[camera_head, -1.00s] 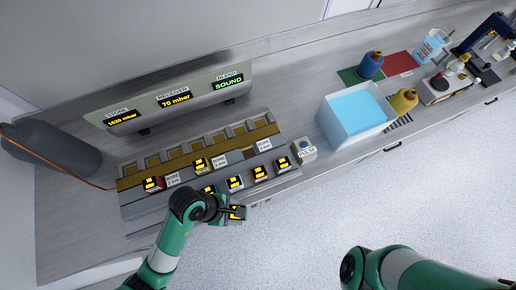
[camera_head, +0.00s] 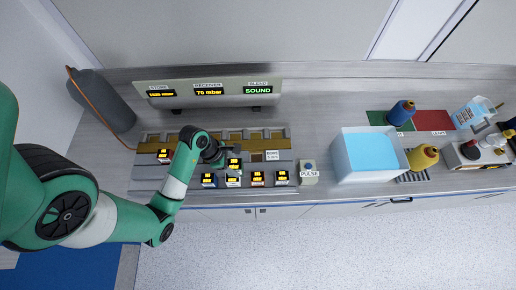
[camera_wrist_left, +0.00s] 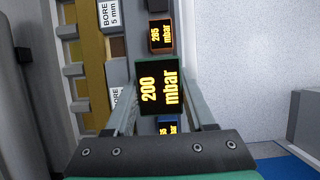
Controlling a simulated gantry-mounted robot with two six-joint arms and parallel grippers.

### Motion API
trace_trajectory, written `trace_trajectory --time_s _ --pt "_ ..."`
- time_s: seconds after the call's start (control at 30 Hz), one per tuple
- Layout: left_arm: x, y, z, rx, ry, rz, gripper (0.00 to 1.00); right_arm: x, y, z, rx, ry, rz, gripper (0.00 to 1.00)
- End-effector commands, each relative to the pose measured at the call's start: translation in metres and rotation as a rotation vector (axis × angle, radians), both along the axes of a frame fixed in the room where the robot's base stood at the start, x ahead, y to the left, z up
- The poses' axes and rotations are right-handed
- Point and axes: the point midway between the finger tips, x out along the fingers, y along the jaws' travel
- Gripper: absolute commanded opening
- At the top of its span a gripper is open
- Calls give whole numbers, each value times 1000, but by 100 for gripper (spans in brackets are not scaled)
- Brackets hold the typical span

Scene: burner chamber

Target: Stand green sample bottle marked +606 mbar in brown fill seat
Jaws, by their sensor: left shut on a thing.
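My left gripper (camera_head: 222,156) is shut on a green sample bottle. In the left wrist view the held bottle (camera_wrist_left: 161,86) reads 200 mbar on its yellow-lettered display. In the head view the held bottle (camera_head: 234,163) appears above the rack, between the front row of bottles and the brown strip. A small brown square (camera_head: 257,157) shows in the rack, right of the held bottle; I cannot tell for sure that it is the fill seat. No display reading +606 mbar is legible. My right gripper is out of view.
Several bottles stand in the front row, including a blue one (camera_head: 209,180). A bottle marked 285 mbar (camera_wrist_left: 160,37) is close to the held one. A red bottle (camera_head: 164,156) stands at the rack's left. A pulse button (camera_head: 309,172) and water tank (camera_head: 370,153) stand right.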

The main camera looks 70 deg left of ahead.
Motion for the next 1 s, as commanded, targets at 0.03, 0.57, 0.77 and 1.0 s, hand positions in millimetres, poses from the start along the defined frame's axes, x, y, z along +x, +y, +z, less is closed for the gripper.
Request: trace_trajectory --time_s 0.03,0.57,0.77,1.0 --pt "7 5 -4 1 -1 -1 0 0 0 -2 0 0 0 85" --pt "103 70 -87 0 -1 -2 0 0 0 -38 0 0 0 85" --pt "110 75 -93 2 -2 -2 0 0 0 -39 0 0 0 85" --pt "112 76 -124 0 1 -1 0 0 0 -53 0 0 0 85"
